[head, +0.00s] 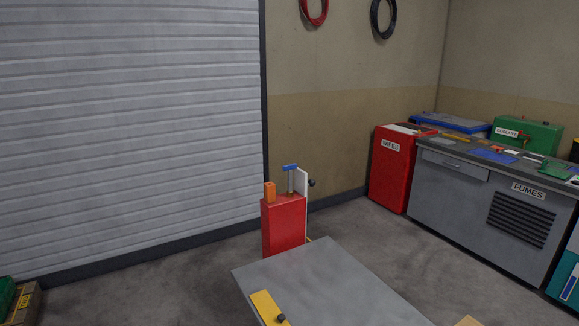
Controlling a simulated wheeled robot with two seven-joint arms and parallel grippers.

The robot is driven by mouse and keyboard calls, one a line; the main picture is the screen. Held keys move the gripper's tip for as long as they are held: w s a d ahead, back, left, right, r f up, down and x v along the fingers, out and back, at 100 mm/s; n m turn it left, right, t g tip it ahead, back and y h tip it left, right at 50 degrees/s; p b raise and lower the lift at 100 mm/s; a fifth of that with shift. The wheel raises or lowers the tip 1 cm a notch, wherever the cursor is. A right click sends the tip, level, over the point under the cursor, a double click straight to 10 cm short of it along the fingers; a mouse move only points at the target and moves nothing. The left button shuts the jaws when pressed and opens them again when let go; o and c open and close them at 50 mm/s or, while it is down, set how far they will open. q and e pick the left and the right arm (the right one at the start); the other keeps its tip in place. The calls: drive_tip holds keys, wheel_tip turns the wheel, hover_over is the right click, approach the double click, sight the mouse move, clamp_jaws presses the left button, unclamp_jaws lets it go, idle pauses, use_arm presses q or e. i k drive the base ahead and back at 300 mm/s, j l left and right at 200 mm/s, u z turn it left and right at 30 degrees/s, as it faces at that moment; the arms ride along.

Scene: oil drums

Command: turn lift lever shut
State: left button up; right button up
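A red box-like stand (284,226) is in the lower middle of the head view, in front of the roller door's right edge. On its top are an orange block (269,192), a post with a blue handle (291,168) and a white upright plate (302,184). A dark knob (312,183) sticks out right of the plate. A yellow piece (268,307) with a black knob (281,317) lies at the near edge of a grey flat top (330,275). I cannot tell which of these is the lift lever. Neither gripper is in view.
A grey workbench (455,205) labelled FUMES stands at right, with a red WIPES bin (391,170) beside it and a green COOLANT case (527,135) on it. A carton (25,304) is at lower left. Floor between stand and bench is clear.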

sight(288, 168)
drive_tip(key=z, duration=0.6)
drive_tip(key=i+j+z, duration=0.15)
drive_tip(key=j+z, duration=0.3)
drive_tip(key=i+j+z, duration=0.1)
drive_tip(key=j+z, duration=0.15)
drive_tip(key=z, duration=0.2)
drive_tip(key=j+z, duration=0.45)
drive_tip(key=i+l, duration=0.05)
